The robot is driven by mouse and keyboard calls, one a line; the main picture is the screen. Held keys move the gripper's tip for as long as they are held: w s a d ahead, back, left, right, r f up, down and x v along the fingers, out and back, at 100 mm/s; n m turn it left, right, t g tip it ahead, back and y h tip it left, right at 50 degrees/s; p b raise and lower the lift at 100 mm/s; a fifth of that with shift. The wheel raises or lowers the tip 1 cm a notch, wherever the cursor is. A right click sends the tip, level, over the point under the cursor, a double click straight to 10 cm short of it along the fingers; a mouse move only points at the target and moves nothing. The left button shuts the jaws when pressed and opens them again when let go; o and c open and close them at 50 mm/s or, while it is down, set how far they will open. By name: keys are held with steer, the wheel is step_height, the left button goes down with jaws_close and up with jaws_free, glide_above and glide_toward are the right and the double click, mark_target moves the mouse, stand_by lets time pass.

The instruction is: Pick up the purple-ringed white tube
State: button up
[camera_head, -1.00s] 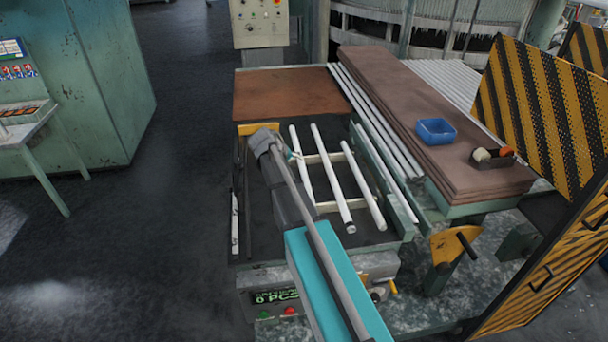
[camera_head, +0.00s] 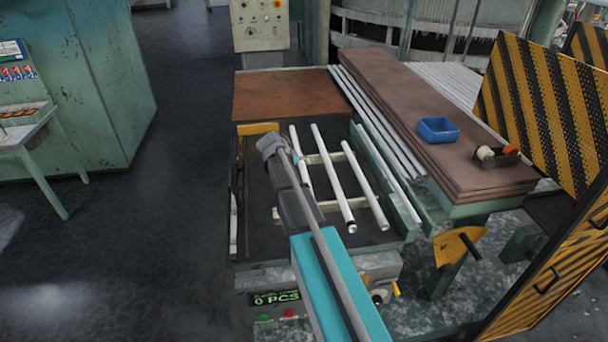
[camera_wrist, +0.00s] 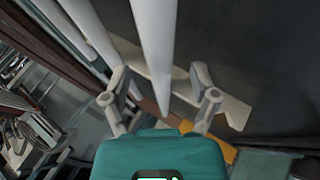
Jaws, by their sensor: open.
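Three white tubes lie side by side on a pale rack: a left tube (camera_head: 294,137), a middle tube (camera_head: 332,178) and a right tube (camera_head: 363,184). I cannot make out a purple ring on any of them. My gripper (camera_wrist: 160,72) is open in the wrist view. One white tube (camera_wrist: 155,35) runs between its two fingers in the picture, with a gap on either side; how far it is from them in depth is unclear.
The rack's pale crossbar (camera_head: 357,203) lies under the tubes. More pale tubes (camera_head: 378,122) lie to the right, beside a stack of brown boards (camera_head: 450,165) with a blue bin (camera_head: 437,130). A yellow-black striped panel (camera_head: 545,115) stands at far right.

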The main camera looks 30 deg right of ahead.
steer(key=shift+w+d+f, duration=0.15)
steer(key=shift+d+f, duration=0.25)
steer(key=shift+f, duration=0.1)
jaws_close()
stand_by(0.5)
